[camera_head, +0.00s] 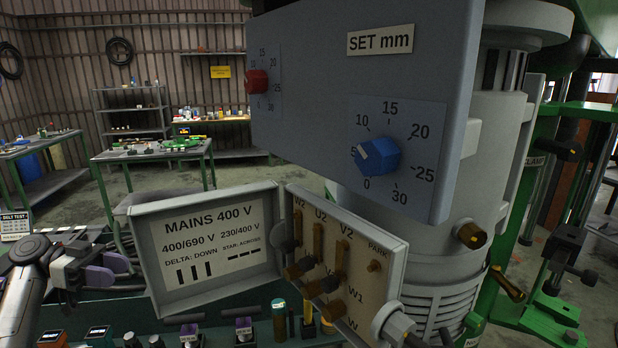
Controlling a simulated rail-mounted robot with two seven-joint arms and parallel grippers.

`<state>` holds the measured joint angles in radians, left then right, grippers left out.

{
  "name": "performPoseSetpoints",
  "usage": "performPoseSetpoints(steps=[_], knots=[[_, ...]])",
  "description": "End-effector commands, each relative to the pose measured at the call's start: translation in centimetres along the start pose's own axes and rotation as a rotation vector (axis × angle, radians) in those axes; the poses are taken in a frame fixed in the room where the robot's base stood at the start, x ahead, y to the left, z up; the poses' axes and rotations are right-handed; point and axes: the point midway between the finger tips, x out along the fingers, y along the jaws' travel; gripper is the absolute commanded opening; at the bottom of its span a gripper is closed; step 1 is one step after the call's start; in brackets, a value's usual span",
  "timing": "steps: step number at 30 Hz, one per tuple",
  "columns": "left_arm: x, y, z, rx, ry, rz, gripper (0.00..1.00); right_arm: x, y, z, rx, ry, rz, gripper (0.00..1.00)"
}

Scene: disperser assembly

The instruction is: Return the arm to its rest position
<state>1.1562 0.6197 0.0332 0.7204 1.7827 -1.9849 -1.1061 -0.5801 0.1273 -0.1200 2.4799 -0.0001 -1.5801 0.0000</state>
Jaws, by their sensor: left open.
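My left arm comes in at the lower left edge. Its gripper (110,270), with dark and greyish-purple fingers, is open and appears empty. It is left of the open terminal box cover (212,243) labelled MAINS 400 V, with a visible gap between them. The terminal board (340,262) with brass posts and dark bars is right of the cover. Above it hangs a grey panel (310,100) with a blue SET mm knob (378,157) and a red knob (257,82). My right gripper is not in view.
A green bench holds several small labelled items, including a purple-topped one (243,330), along the bottom. The grey motor housing (490,150) and green frame (590,110) fill the right. Tables (150,155) and shelves stand far behind across open floor.

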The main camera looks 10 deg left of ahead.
Motion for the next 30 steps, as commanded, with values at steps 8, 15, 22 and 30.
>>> performPoseSetpoints(steps=[8,15,22,30], knots=[[8.6,-0.3,13.9,-0.277,-0.355,-0.064,0.41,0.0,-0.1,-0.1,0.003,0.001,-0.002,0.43],[15.0,3.1,25.5,-0.449,-0.630,-0.168,0.41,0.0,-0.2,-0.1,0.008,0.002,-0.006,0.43],[19.9,9.1,34.6,-0.550,-0.829,-0.307,0.41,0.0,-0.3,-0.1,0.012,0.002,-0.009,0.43],[23.8,18.2,41.2,-0.616,-0.958,-0.515,0.41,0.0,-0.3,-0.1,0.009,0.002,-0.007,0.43]])
